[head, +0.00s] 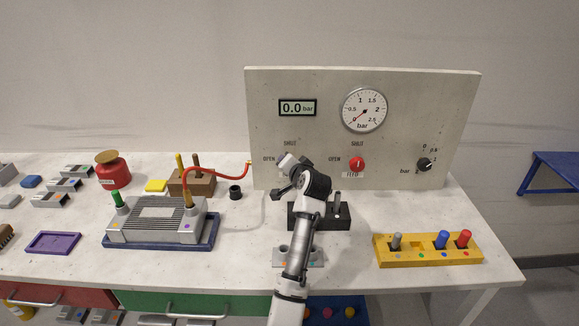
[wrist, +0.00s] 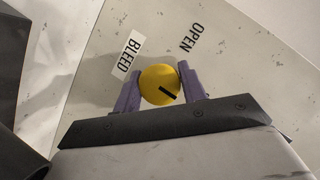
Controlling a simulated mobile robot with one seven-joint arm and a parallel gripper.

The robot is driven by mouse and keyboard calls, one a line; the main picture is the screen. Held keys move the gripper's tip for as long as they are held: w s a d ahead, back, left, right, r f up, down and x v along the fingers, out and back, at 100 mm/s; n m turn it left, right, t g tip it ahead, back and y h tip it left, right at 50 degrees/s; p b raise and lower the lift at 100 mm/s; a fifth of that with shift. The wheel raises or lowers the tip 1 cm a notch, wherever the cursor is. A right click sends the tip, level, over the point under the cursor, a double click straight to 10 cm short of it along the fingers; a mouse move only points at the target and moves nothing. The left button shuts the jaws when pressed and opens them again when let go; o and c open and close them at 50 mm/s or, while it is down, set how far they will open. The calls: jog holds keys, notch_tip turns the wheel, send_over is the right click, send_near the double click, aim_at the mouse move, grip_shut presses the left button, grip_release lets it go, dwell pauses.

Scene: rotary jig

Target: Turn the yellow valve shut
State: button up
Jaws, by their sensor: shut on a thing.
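The yellow valve (wrist: 160,84) is a round knob on the grey panel, seen in the wrist view. Its black mark points to the lower right, roughly away from the BLEED label (wrist: 129,54) and not at the OPEN label (wrist: 190,38). My gripper (wrist: 161,88) is shut on it, a purple finger on each side. In the head view my gripper (head: 286,175) is at the panel's lower left and hides the knob; the SHUT label (head: 290,143) shows above and the OPEN label (head: 269,159) to the left.
A black block (head: 335,217) stands below my gripper. A red hose (head: 215,176) runs to the panel on the left.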

jog(key=o, duration=1)
jog(key=b+v, duration=0.3)
jog(key=v, duration=1)
jog(key=shift+s+d+r+b, duration=0.15)
jog(key=shift+s+b, duration=0.15)
jog(key=shift+s, duration=0.05)
